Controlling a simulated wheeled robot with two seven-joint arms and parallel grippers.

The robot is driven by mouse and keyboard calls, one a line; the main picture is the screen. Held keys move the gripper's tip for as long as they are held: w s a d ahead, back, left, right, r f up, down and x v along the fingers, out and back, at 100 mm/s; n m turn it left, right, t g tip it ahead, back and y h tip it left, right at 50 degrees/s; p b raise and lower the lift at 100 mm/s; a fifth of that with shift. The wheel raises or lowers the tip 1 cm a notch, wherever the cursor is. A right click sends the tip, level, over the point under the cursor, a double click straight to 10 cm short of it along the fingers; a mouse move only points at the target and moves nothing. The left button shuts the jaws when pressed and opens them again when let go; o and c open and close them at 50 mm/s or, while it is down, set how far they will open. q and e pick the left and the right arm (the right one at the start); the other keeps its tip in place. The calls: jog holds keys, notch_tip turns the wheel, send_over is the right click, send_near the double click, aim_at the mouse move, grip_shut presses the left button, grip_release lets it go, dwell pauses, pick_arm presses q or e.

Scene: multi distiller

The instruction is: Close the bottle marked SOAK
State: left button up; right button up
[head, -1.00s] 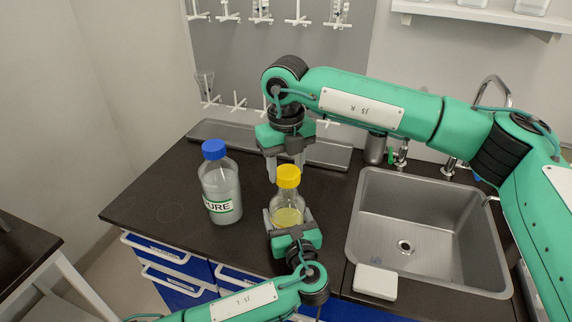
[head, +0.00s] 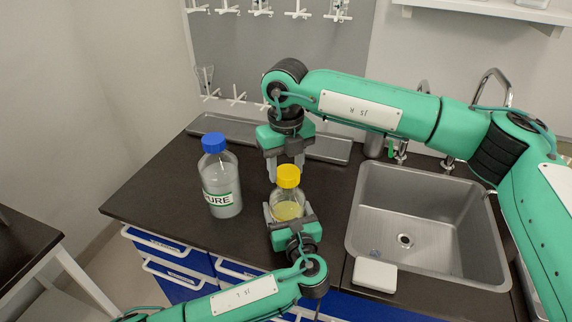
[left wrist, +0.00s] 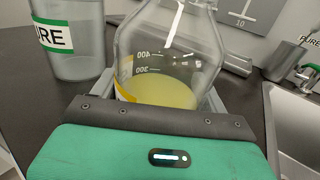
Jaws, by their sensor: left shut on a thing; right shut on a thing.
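A clear glass bottle (head: 287,203) with yellow liquid stands upright on the dark counter. My left gripper (head: 289,214) is shut around its lower body. The left wrist view shows the bottle (left wrist: 168,60) close up, with volume marks and the edge of a yellow label; no word is readable on it. My right gripper (head: 286,171) points down from above and is shut on a yellow cap (head: 288,176). The cap is at the top of the bottle's neck. Whether it is seated or threaded is hidden, and the left wrist view cuts off the bottle top.
A larger bottle (head: 220,183) with a blue cap and a label ending in "URE" stands to the left. A sink (head: 405,215) is at the right, with a white block (head: 375,275) at its front-left corner. A grey tray (head: 325,150) lies behind.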

jog(key=shift+f, duration=0.45)
